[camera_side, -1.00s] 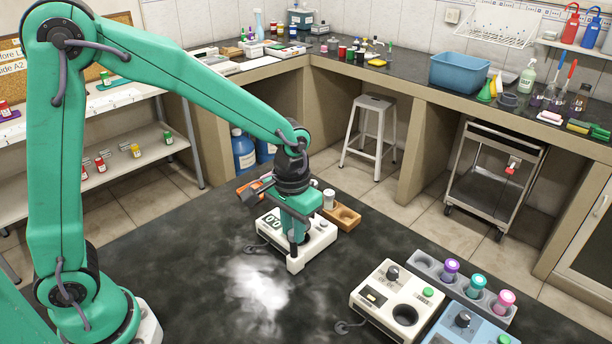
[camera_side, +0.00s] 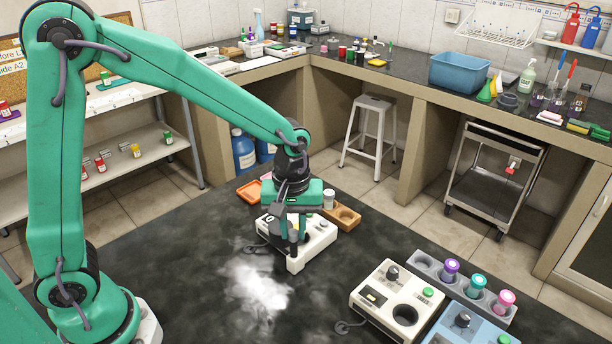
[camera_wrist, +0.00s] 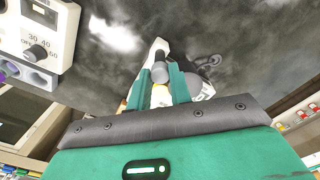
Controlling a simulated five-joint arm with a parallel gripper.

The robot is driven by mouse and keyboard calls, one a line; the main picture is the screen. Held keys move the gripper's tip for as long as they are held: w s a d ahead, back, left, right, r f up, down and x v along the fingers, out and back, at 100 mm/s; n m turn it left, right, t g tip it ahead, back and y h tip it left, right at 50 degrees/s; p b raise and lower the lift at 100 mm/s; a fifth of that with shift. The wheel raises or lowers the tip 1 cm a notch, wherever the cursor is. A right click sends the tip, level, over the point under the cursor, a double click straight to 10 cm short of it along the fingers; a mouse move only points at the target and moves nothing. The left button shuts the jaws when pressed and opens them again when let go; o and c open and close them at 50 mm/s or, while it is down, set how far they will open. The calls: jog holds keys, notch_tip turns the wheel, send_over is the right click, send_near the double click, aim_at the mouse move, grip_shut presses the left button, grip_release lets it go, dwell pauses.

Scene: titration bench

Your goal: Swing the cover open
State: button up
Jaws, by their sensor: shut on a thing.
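A white bench instrument (camera_side: 319,238) stands on the dark table in the side view, largely hidden behind my gripper. My gripper (camera_side: 292,242) points down over its left part. In the wrist view my gripper (camera_wrist: 162,82) has its two green fingers close around a small part on top of the white instrument (camera_wrist: 159,47). I take this part to be the cover; its outline is mostly hidden by the fingers. A grey cylindrical part (camera_wrist: 157,70) shows between the fingertips. I cannot tell how far the cover is raised.
A wooden block (camera_side: 346,217) with a small jar (camera_side: 329,199) stands right behind the instrument. An orange tray (camera_side: 250,191) lies at its back left. A cream unit (camera_side: 370,294) and a rack with coloured caps (camera_side: 425,263) stand front right.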

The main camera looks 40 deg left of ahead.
jog(key=shift+n, duration=1.6)
jog(key=shift+n, duration=0.4)
jog(key=n, duration=0.7)
jog(key=shift+n, duration=2.1)
jog(key=o, duration=1.3)
jog(key=shift+o, duration=0.2)
